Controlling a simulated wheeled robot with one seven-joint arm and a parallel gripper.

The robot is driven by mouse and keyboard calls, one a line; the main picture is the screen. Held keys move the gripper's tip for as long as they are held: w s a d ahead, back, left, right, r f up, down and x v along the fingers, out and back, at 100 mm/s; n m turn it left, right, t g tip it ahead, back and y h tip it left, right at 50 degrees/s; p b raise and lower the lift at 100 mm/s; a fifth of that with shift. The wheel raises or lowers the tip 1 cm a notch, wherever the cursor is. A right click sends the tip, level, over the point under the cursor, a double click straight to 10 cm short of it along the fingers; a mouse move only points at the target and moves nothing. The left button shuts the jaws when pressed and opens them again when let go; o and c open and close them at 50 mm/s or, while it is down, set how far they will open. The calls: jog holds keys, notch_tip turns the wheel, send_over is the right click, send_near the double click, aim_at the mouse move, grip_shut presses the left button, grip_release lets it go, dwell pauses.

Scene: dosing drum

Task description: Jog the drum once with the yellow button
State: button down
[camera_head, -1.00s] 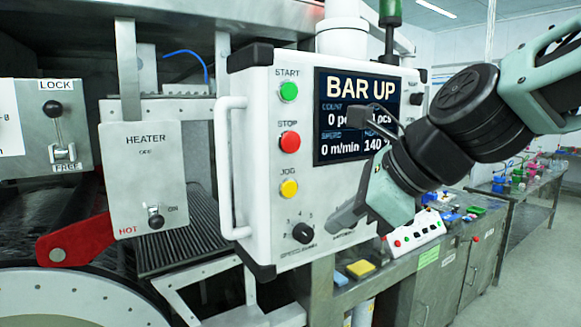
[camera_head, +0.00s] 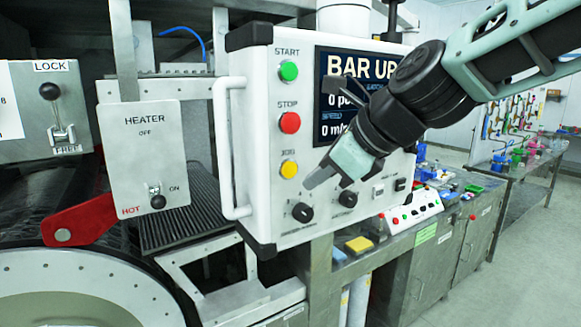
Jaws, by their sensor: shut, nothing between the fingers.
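The yellow JOG button (camera_head: 289,169) is on the white control panel (camera_head: 262,215), below the red STOP button (camera_head: 290,122) and the green START button (camera_head: 288,71). My gripper (camera_head: 308,186) is shut and empty. Its tips are just right of and slightly below the yellow button in the picture, and I cannot tell how far they stand off the panel. The panel's screen (camera_head: 335,66) reads BAR UP, and my arm hides its right part.
A white handle (camera_head: 225,150) runs along the panel's left edge. Dark knobs (camera_head: 302,212) sit below the buttons. A heater box (camera_head: 140,150) and a red lever (camera_head: 80,220) are at left. Benches (camera_head: 420,275) stand at right.

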aim_at(288, 178)
jog(key=shift+w+a+p, duration=0.35)
jog(key=shift+w+a, duration=0.15)
jog(key=shift+w, duration=0.2)
jog(key=shift+w+a+p, duration=0.35)
jog(key=shift+w+a, duration=0.15)
jog(key=shift+w, duration=0.15)
jog(key=shift+w, duration=0.1)
dwell(1.1)
jog(key=shift+w+a+p, duration=0.2)
jog(key=shift+w+p, duration=0.05)
jog(key=shift+p, duration=0.15)
jog(key=shift+w+a+p, duration=0.25)
jog(key=shift+w+p, duration=0.05)
jog(key=shift+w, duration=0.05)
dwell(0.6)
jog(key=shift+s, duration=0.1)
jog(key=shift+s+d, duration=0.45)
jog(key=shift+s, duration=0.15)
jog(key=shift+d+b, duration=0.1)
jog(key=shift+b, duration=0.2)
jog(key=s+d, duration=0.1)
jog(key=s, duration=0.1)
jog(key=s+d+b, duration=0.1)
jog(key=s, duration=0.1)
jog(key=shift+d, duration=0.3)
